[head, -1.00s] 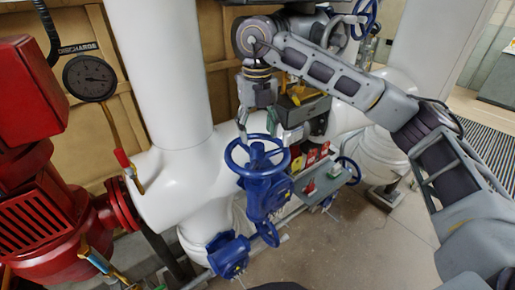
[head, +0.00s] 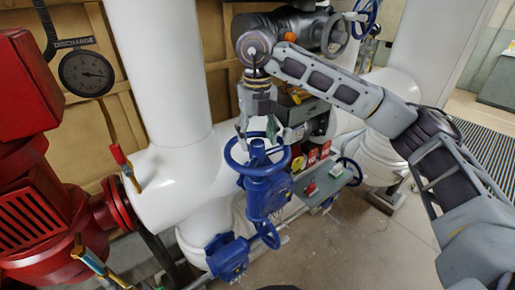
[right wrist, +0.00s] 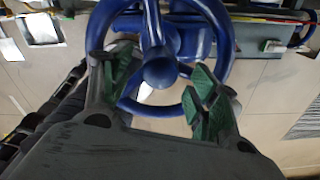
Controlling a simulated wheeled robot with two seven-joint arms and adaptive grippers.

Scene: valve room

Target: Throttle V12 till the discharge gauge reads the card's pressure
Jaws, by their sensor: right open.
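The blue valve handwheel (head: 258,155) sits on top of a blue valve body (head: 266,198) in front of the white pipe. I cannot read a V12 tag on it. My right gripper (head: 258,132) is above the wheel, pointing down, its fingers apart. In the right wrist view the gripper (right wrist: 160,95) has its green pads on either side of the wheel's hub (right wrist: 160,72), with nothing clamped. The discharge gauge (head: 88,74) is at upper left, its needle pointing right; its figures are too small to read. I cannot make out the pressure card. My left gripper is out of view.
A red pump (head: 45,210) stands at left, joined to the white pipe (head: 165,75). A grey shelf (head: 325,185) with red tags is right of the valve. A lower blue valve (head: 228,257) is near the floor. Bare floor (head: 350,245) lies at lower right.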

